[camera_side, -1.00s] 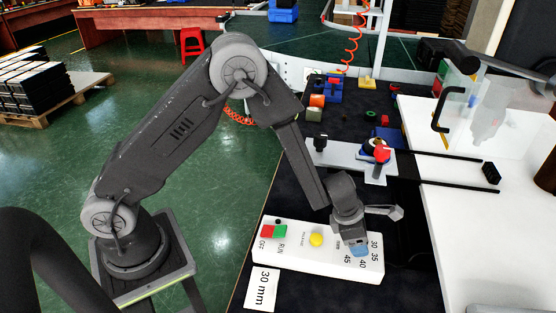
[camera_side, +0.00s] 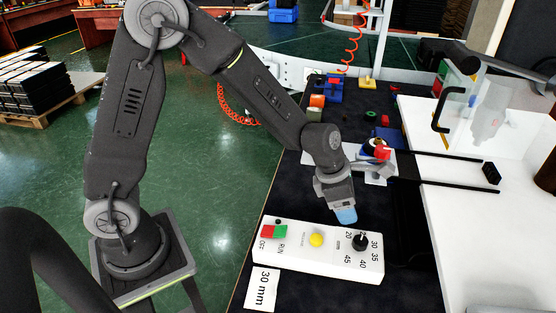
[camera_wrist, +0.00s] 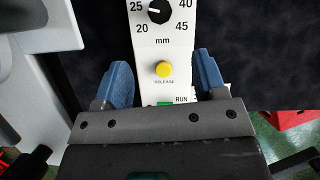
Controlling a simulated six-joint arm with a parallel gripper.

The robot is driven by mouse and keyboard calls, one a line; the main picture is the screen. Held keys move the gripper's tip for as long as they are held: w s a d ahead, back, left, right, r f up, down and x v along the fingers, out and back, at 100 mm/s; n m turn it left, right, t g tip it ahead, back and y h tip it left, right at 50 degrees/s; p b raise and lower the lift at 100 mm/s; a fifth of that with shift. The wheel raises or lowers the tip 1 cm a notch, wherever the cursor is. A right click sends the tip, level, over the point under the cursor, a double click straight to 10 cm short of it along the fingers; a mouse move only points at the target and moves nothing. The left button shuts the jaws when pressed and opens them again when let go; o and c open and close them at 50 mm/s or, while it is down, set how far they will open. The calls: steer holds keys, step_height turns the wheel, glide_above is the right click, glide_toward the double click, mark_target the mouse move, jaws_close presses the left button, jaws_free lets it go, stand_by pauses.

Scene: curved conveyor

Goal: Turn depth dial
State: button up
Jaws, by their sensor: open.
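The black depth dial (camera_side: 360,242) sits on the right end of the white control box (camera_side: 312,262), with numbers in mm around it. In the wrist view the dial (camera_wrist: 159,11) is at the top edge, partly cut off. A white mark on it points left, roughly toward 25; the exact setting is hard to tell. My gripper (camera_side: 346,216) is above and behind the box, apart from the dial. Its blue fingers (camera_wrist: 163,72) are spread and empty, either side of the box in the wrist view. A card reading "30 mm" (camera_side: 262,288) lies before the box.
The box also carries a yellow release button (camera_side: 316,240) and a red and green OFF/RUN switch (camera_side: 273,231). A fixture with a red part (camera_side: 380,153) stands behind my gripper. A clear guard with a black handle (camera_side: 447,110) is at the right. Dark table is free right of the box.

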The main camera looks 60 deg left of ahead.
steer(key=s+a+r+m, duration=0.3)
steer(key=s+r+m, duration=0.3)
steer(key=m, duration=0.4)
steer(key=s+a+r+m, duration=0.3)
steer(key=s+r+m, duration=0.3)
steer(key=m, duration=0.5)
steer(key=shift+s+a+r+t, duration=0.15)
steer(key=shift+s+r+t, duration=0.2)
steer(key=shift+s, duration=0.3)
steer(key=shift+w, duration=0.1)
steer(key=m+y, duration=0.4)
glide_toward(360, 241)
steer(key=x, duration=0.9)
steer(key=shift+w+f, duration=0.1)
steer(key=shift+f, duration=0.05)
steer(key=shift+c, duration=0.5)
